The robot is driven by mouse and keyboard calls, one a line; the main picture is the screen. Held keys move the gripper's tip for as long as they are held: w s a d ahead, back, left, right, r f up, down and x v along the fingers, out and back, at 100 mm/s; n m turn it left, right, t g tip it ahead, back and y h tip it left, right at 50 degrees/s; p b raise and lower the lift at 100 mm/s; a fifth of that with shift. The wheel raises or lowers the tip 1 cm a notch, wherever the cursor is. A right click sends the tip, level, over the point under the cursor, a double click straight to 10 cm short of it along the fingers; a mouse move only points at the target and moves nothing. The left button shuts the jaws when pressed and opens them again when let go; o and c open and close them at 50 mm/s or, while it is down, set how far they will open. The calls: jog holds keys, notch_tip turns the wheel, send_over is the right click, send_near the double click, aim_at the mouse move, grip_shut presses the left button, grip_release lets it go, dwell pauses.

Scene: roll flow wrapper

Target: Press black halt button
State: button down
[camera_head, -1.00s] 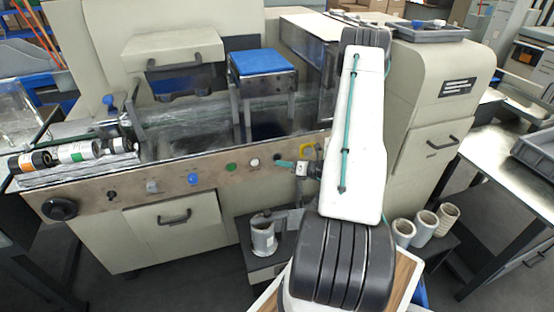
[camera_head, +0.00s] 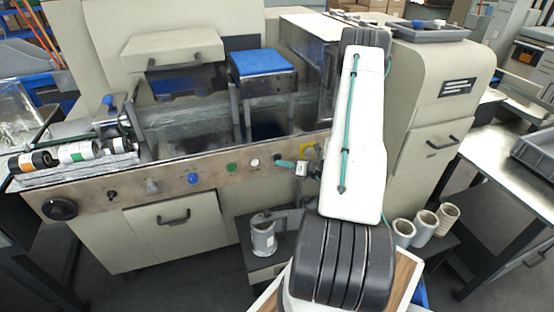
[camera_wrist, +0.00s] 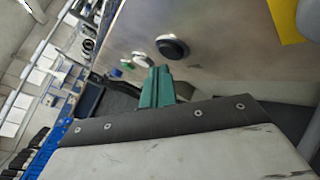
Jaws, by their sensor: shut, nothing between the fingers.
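The black button (camera_wrist: 172,47) is a round dark knob on the metal control panel (camera_wrist: 215,50), clear in the wrist view. In the head view it is small and hard to make out (camera_head: 277,158). My gripper (camera_wrist: 159,72) has green fingers that are shut and empty. Its tips are close beside the black button in the wrist view; I cannot tell whether they touch it. In the head view my gripper (camera_head: 284,164) is at the panel's right part, just right of the white button (camera_head: 255,162).
A green button (camera_head: 231,167), a blue button (camera_head: 193,179) and a large dark knob (camera_head: 60,209) sit further left on the panel.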

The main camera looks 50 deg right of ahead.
jog(key=shift+w, duration=0.1)
jog(key=shift+w+d, duration=0.2)
jog(key=shift+w, duration=0.05)
jog(key=shift+w+d, duration=0.25)
jog(key=shift+w, duration=0.1)
dwell(1.0)
jog(key=shift+s, duration=0.1)
jog(key=shift+s+a, duration=0.45)
jog(key=shift+s, duration=0.2)
jog(key=shift+s, duration=0.1)
jog(key=s+a, duration=0.1)
jog(key=s, duration=0.1)
jog(key=s+a, duration=0.1)
jog(key=s, duration=0.1)
jog(key=shift+a, duration=0.3)
dwell(0.7)
